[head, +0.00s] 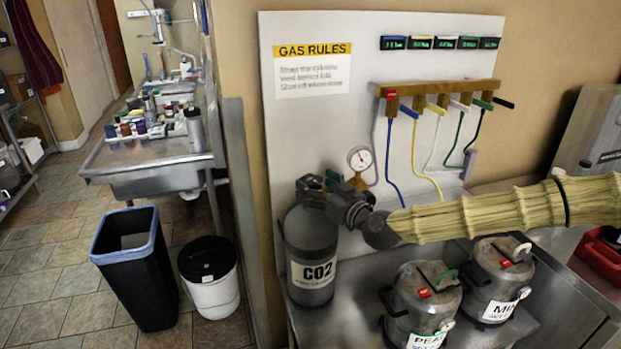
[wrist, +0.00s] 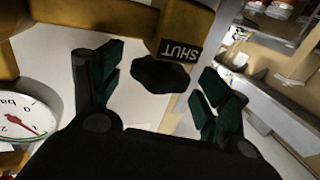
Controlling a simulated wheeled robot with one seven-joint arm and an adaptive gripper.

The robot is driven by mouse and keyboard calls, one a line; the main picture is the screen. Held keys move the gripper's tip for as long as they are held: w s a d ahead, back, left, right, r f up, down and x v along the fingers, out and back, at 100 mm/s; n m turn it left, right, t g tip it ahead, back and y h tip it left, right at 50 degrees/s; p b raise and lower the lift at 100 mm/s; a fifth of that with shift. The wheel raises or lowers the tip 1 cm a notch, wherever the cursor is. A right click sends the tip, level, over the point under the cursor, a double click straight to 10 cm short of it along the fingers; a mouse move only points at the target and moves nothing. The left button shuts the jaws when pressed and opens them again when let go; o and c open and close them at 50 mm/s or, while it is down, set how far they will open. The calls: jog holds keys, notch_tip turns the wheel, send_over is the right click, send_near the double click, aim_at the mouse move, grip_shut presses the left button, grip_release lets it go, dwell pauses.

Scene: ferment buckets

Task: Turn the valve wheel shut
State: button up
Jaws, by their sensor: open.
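The valve wheel is a black, lobed knob (wrist: 162,74) in the wrist view, between my open fingers and in front of a pale surface. A black label reading SHUT (wrist: 180,50) is on the yellow body beside it. My gripper (wrist: 156,88) is open, with a green-padded finger on each side of the wheel; I cannot tell whether either finger touches it. In the head view my gripper (head: 322,184) is at the top of the grey CO2 cylinder (head: 311,252) and hides the wheel there. A white dial gauge (head: 361,158) is just right of the gripper; it also shows in the wrist view (wrist: 22,118).
A wooden rack (head: 437,87) with coloured taps and hoses hangs on the white panel. Two metal kegs (head: 424,298) (head: 498,270) stand right of the cylinder, below my arm. A black bin (head: 136,265) and a white bucket (head: 212,285) stand on the floor left.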

jog(key=shift+x, duration=1.4)
jog(key=shift+p, duration=0.3)
jog(key=c, duration=1)
